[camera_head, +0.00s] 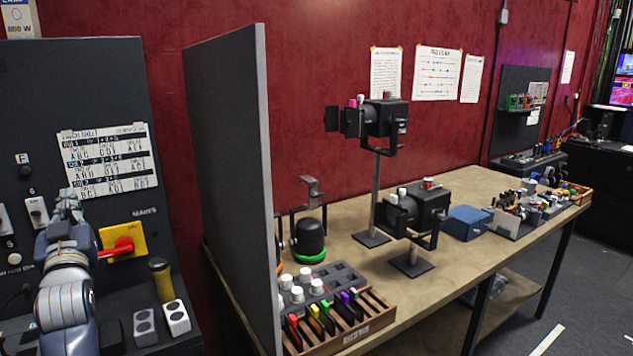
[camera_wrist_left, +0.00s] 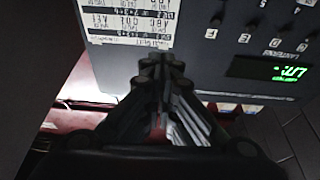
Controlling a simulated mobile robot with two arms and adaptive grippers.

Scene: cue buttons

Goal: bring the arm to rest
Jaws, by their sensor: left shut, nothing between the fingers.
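My left gripper (camera_head: 66,200) is in front of the dark cue panel (camera_head: 95,85) at the left of the head view. Its fingers are shut with nothing between them, as the left wrist view (camera_wrist_left: 160,68) shows. The fingertips are below and left of the white cue sheet (camera_head: 108,160) on the panel. The gripper and arm hide part of the panel. I cannot tell whether the fingertips touch it. My right gripper is not in view.
A tall grey divider (camera_head: 225,170) stands right of the panel. Beyond it, a long table (camera_head: 345,205) holds lamps, a wooden rack (camera_head: 340,330) and small items. Floor at the right is open.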

